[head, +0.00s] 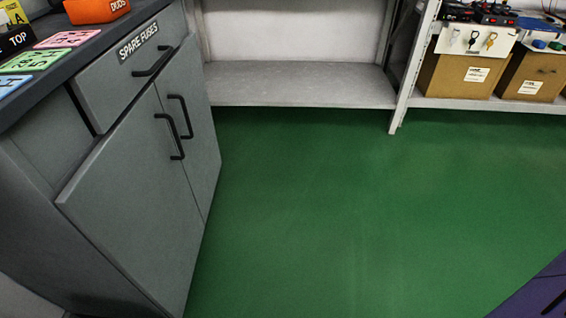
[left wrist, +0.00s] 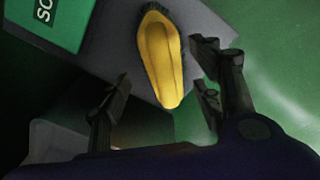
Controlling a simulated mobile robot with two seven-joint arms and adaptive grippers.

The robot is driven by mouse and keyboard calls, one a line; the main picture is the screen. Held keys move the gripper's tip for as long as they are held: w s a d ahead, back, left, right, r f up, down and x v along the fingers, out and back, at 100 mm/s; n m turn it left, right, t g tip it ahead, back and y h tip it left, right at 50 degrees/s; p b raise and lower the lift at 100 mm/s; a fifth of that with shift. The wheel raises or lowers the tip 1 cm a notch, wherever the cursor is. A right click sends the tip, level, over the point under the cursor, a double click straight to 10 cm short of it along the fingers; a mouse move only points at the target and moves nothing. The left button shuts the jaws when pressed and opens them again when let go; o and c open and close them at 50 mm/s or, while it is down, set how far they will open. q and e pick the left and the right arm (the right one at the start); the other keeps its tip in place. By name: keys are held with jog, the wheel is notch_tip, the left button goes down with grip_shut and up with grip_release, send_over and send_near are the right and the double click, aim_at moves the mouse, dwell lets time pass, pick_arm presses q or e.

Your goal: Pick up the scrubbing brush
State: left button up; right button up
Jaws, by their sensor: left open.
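The scrubbing brush (left wrist: 157,52) shows in the left wrist view. It has a yellow body with dark bristles along its edge and lies on a grey surface (left wrist: 112,52). My left gripper (left wrist: 162,78) is open, with one finger on each side of the brush's lower end in the picture. The brush appears closer to the right finger. I cannot tell how far it is from the fingers in depth, and no grip on it shows. The head view shows neither the brush nor my left gripper. My right gripper is in neither view.
A green box or sign (left wrist: 42,22) with partly cut-off lettering is beside the brush. In the head view, a grey cabinet (head: 135,210) labelled SPARE FUSES stands left. A low shelf (head: 300,86) and cardboard boxes (head: 455,76) are at the back. The green floor (head: 340,215) is clear.

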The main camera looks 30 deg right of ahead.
pick_arm(q)
notch_tip(320, 180, down, 4)
jog(key=shift+s+f+b, duration=0.1)
jog(key=shift+b, duration=0.85)
jog(key=shift+c, duration=0.7)
jog(key=c, duration=1)
notch_tip(320, 180, up, 10)
jog(key=p, duration=0.5)
jog(key=shift+f, duration=0.2)
jog(key=shift+c, duration=0.2)
jog(key=shift+r, duration=0.35)
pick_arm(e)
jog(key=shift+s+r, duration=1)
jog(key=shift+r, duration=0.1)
